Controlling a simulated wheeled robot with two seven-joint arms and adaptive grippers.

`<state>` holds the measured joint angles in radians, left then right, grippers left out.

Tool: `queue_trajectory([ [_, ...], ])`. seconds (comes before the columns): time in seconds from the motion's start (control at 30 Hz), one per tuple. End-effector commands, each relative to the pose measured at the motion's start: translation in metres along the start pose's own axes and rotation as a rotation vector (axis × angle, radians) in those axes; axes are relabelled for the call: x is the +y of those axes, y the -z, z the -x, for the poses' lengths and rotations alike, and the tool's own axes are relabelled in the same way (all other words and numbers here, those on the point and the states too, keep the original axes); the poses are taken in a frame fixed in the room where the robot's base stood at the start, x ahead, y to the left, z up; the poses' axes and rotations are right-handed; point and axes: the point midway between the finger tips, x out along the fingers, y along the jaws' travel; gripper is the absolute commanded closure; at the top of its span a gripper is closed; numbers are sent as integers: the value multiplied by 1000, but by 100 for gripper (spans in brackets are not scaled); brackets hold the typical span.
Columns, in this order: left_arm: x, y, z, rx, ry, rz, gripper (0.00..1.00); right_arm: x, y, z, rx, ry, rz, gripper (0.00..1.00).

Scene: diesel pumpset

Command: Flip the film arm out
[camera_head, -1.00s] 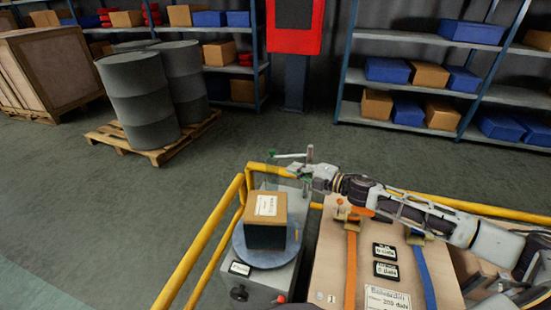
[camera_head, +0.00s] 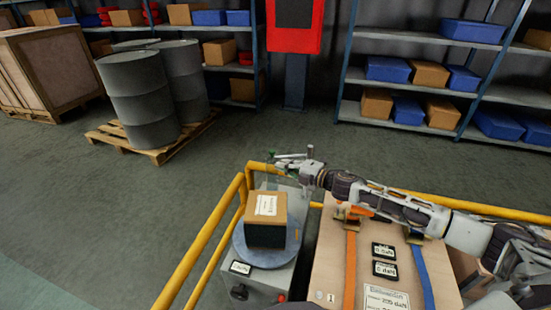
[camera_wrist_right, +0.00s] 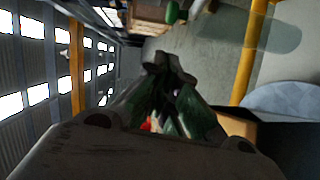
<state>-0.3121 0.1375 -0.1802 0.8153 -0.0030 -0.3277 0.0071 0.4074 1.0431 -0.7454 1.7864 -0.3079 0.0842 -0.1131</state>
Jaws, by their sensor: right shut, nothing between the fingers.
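A pale bar with a small green end, likely the film arm (camera_head: 290,155), shows at the far end of the grey machine. My right gripper (camera_head: 287,165) is shut beside it, just below it in the head view; contact cannot be told. In the right wrist view the shut fingertips (camera_wrist_right: 168,60) have nothing between them, and a green knob (camera_wrist_right: 173,11) shows beyond them. A brown box (camera_head: 266,217) with a white label sits on the round blue-grey turntable (camera_head: 264,256). My left gripper is out of view.
Yellow rails (camera_head: 205,238) run along the left and far sides of the machine. A wooden board (camera_head: 330,265) with orange and blue straps lies to the right. Grey drums (camera_head: 140,105) stand on a pallet at the back left. The floor between is clear.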

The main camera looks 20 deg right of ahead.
Motion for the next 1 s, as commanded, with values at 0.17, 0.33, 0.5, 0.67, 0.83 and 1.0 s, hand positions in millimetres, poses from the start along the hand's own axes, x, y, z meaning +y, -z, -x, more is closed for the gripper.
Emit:
queue_trajectory([
  [0.17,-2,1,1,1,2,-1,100,2,0,-12,1,-1,1,100],
  [0.33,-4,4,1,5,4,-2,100,1,0,-23,0,-1,0,100],
  [0.5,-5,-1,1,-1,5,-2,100,1,0,-35,1,-1,1,100],
  [0.67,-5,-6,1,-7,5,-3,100,1,-10,-44,0,-1,0,100],
  [0.83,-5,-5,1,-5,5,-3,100,1,-20,-53,-1,-1,0,100],
  [1.0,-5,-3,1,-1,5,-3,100,0,-25,-58,0,0,0,100],
])
